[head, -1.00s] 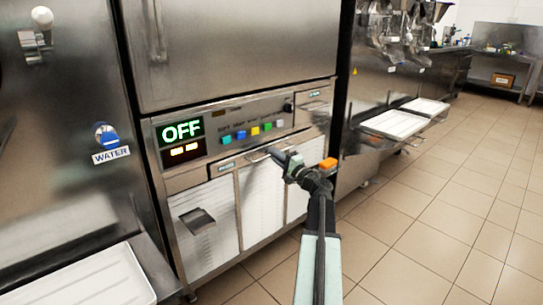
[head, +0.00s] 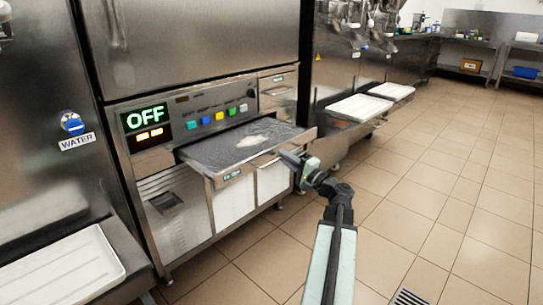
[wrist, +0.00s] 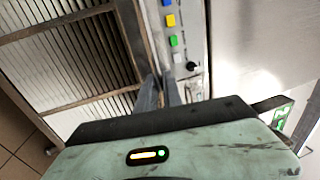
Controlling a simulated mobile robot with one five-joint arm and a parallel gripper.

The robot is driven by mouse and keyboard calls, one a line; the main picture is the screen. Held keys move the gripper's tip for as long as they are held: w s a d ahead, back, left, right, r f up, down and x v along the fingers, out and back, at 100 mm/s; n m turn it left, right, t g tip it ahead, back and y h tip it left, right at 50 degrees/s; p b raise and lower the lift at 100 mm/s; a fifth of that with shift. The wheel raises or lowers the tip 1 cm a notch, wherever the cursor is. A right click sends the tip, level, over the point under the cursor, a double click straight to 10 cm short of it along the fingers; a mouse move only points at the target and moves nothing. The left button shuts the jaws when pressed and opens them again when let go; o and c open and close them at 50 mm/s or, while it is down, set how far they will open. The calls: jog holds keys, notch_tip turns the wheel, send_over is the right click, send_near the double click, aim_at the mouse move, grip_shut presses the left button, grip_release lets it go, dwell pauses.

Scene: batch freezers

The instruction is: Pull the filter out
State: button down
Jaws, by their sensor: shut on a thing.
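The filter (head: 225,148) is a flat, drawer-like piece with a dark grey top and a pale patch on it. In the head view it sticks well out of the slot below the control panel, roughly level. Its front edge has a small label and a bar handle (head: 266,161). My gripper (head: 284,155) is at the right end of this handle and shut on it. In the wrist view my gripper's fingers (wrist: 162,92) are close together, but the exact grip is hard to make out. The filter's back end is hidden inside the machine.
The control panel (head: 190,115) has an OFF display and coloured buttons. White vented panels (head: 232,202) are below the filter. A white tray (head: 60,270) stands at the lower left, and white trays (head: 358,108) jut out at the right. The tiled floor (head: 450,180) is clear at the right.

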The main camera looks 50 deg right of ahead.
jog(key=shift+s, duration=0.2)
jog(key=shift+w+a, duration=0.15)
jog(key=shift+a, duration=0.1)
jog(key=c, duration=1.8)
grip_release()
jog(key=shift+w+a, duration=0.1)
jog(key=shift+o, duration=0.2)
jog(key=s+f+b, duration=0.1)
jog(key=s, duration=0.6)
jog(key=shift+s+f, duration=0.2)
jog(key=shift+s, duration=0.15)
